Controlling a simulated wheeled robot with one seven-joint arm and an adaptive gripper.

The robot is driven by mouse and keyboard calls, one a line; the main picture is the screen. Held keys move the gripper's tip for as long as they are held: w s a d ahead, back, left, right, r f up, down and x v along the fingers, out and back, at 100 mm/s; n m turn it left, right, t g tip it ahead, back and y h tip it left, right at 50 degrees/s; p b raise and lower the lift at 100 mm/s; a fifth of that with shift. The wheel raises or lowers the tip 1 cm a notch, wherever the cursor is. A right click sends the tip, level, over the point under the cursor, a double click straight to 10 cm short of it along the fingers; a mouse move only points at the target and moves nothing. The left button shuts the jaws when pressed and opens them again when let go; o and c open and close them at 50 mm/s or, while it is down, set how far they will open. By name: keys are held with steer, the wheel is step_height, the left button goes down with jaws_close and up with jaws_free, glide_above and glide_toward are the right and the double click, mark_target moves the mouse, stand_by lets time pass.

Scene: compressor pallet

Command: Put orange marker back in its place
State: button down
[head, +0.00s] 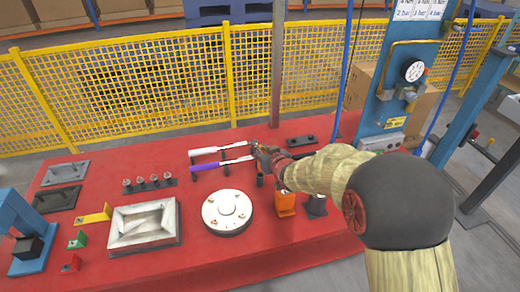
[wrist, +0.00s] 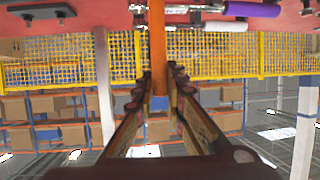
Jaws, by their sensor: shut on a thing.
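My gripper (head: 263,152) is over the back middle of the red table, at the right end of the marker rack. In the wrist view its two fingers (wrist: 159,76) are closed around a long orange marker (wrist: 157,45), which runs up to the top edge of that picture. I cannot make out the orange marker in the head view. A white marker (head: 205,151) and a purple marker (head: 204,168) lie side by side on low dark supports, left of my gripper. They also show at the top right of the wrist view, the purple marker (wrist: 252,9) and the white marker (wrist: 224,26).
The red table (head: 110,188) holds a round white flange (head: 228,210), a metal tray (head: 174,236), several small fittings and an orange block (head: 286,204). A blue gauge stand (head: 398,105) rises at the right. A yellow mesh fence (head: 180,88) stands behind.

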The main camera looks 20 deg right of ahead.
steer(key=shift+f+b, duration=2.7)
steer(key=shift+f, duration=0.75)
stand_by(0.5)
steer(key=c, duration=1.7)
jaws_free()
steer(key=shift+c, duration=0.2)
steer(key=v, duration=1.2)
steer(key=s+d+r+m+g+h+p, duration=0.1)
steer(key=s+d+r+m+g+h, duration=0.15)
steer(key=s+r, duration=0.75)
steer(key=s+a+g, duration=0.2)
steer(key=s, duration=0.7)
steer(key=s+a+r+n+g+p, duration=0.1)
steer(key=s+g, duration=0.2)
steer(key=s, duration=0.7)
steer(key=shift+s+a+r+y, duration=0.2)
steer(key=shift+s+a+y, duration=0.1)
steer(key=shift+a+y, duration=0.15)
